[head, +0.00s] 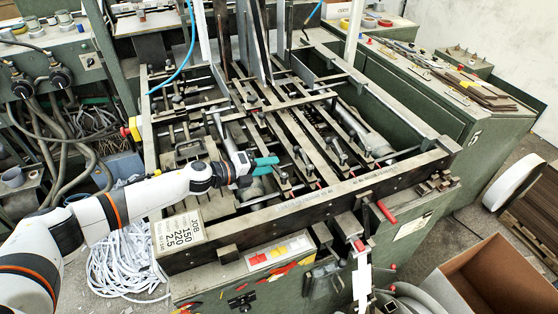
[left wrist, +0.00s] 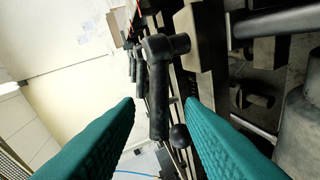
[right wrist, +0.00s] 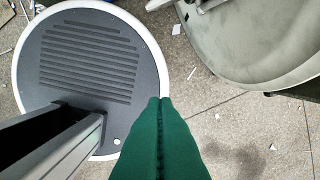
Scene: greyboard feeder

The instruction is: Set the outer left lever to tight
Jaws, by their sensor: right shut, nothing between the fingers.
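The feeder's front rail (head: 300,205) carries a row of black levers. The nearest lever (left wrist: 158,90) hangs from a round pivot in the left wrist view. It lies between the tips of my left gripper (left wrist: 160,108), with gaps on both sides. My left gripper, with teal fingers, also shows in the head view (head: 268,165), open, over the left part of the bars just behind the front rail. Its fingers partly hide the lever there. My right gripper (right wrist: 162,102) is shut and empty above the floor.
More levers (left wrist: 137,62) stand in line beyond the nearest one; another lever (head: 337,150) shows farther right. Bars and rods crowd the frame. A job sign (head: 181,229) sits at the front left corner. An open cardboard box (head: 470,280) stands at lower right. A round grey plate (right wrist: 90,65) lies below my right gripper.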

